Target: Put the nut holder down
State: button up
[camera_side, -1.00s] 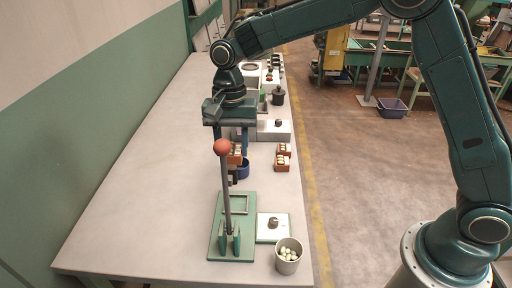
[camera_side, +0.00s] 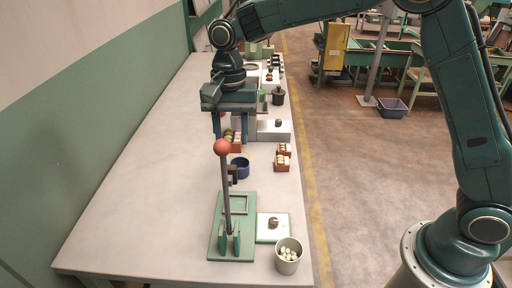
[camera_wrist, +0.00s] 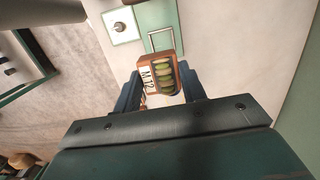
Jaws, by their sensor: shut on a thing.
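The nut holder (camera_side: 236,146) is a small orange-brown block with rounded nuts in it. In the wrist view the nut holder (camera_wrist: 146,80) shows a label reading M12 and a row of greenish nuts. My gripper (camera_side: 231,136) is shut on it, with a blue finger at each side. In the wrist view the fingers of my gripper (camera_wrist: 160,92) flank the holder. The holder appears raised above the bench; its underside is hidden, so I cannot tell its height.
A blue cup (camera_side: 240,168) stands just in front of the holder. A green lever press (camera_side: 233,245) with a red knob is nearer, beside a white knob box (camera_side: 272,228) and a cup of nuts (camera_side: 288,257). Orange nut holders (camera_side: 283,163) sit right. The bench's left side is clear.

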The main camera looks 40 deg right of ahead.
jog(key=s+d+f, duration=0.1)
jog(key=s+d, duration=0.2)
jog(key=d, duration=1.3)
jog(key=shift+s+f, duration=0.1)
jog(key=shift+f, duration=0.1)
notch_tip(320, 180, down, 20)
jog(key=shift+r, duration=0.1)
dwell(0.3)
jog(key=o, duration=1)
